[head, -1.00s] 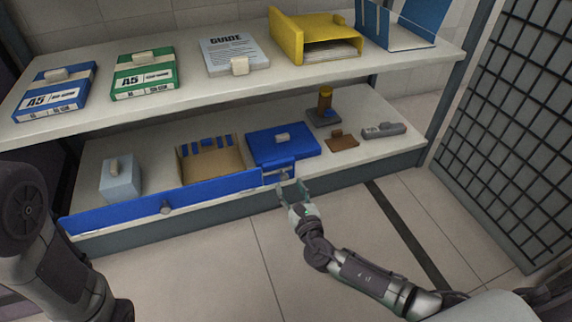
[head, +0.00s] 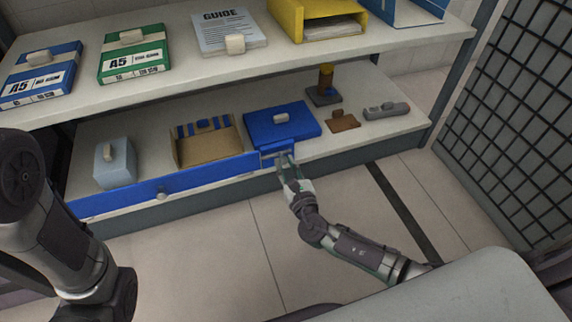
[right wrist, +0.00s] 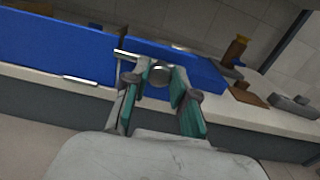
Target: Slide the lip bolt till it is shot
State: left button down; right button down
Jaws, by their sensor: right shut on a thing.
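The lip bolt, with a round metal knob (right wrist: 160,72) and a thin metal rod, is at the lip's right end. My right gripper (head: 287,164) reaches it from the front. In the right wrist view its fingers (right wrist: 160,84) are shut on the bolt knob, one on each side. My fingers partly hide the bolt in the head view. My left arm shows at the left, but its gripper is not in view.
Behind the lip are a pale blue block (head: 116,168), an open cardboard box (head: 208,148) and a blue lidded box (head: 282,127). A stamp (head: 325,88), a brown pad (head: 342,121) and a grey stapler-like object (head: 386,111) are to the right. The upper shelf (head: 180,75) overhangs.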

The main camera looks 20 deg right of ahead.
jog(key=shift+a, duration=1.05)
jog(key=c, duration=0.9)
grip_release()
jog(key=shift+c, duration=0.2)
jog(key=shift+s, duration=0.1)
jog(key=s, duration=0.7)
jog(key=shift+s+d, duration=0.15)
